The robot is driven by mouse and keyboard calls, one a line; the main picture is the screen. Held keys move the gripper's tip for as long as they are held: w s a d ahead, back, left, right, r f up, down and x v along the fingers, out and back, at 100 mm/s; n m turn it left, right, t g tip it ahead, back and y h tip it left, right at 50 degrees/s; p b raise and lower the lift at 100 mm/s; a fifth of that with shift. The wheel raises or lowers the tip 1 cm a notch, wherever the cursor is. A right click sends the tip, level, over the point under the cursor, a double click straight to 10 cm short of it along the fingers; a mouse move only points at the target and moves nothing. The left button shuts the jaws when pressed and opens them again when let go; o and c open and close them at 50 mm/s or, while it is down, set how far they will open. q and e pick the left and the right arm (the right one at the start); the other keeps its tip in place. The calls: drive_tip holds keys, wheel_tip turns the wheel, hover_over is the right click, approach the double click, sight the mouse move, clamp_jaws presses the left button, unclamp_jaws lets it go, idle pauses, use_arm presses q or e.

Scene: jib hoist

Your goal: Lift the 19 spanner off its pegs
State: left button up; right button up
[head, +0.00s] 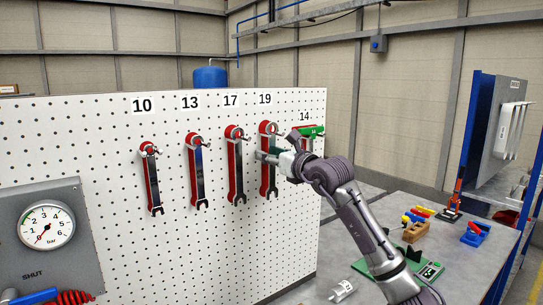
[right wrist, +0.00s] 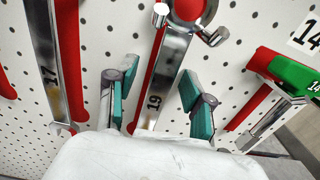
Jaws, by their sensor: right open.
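The 19 spanner (head: 269,182) hangs upright on the white pegboard under the label "19", over a red backing shape. In the right wrist view its shank (right wrist: 162,79), marked 19, runs up to pegs at its ring end. My right gripper (head: 268,157) is in front of the shank at mid-height. Its teal-padded fingers (right wrist: 157,88) are open, one on each side of the shank, with gaps showing. Whether the fingertips touch the board is unclear. My left gripper is out of view.
The 17 spanner (head: 235,168) hangs just left, with the 13 (head: 196,170) and 10 (head: 151,180) beyond. A green-and-red item (head: 312,131) under label 14 is close on the right. A bench (head: 460,240) with small tools stands at lower right.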

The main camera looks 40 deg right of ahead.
drive_tip(key=shift+s, duration=0.1)
drive_tip(key=shift+c, duration=1)
clamp_jaws()
drive_tip(key=shift+r, duration=0.1)
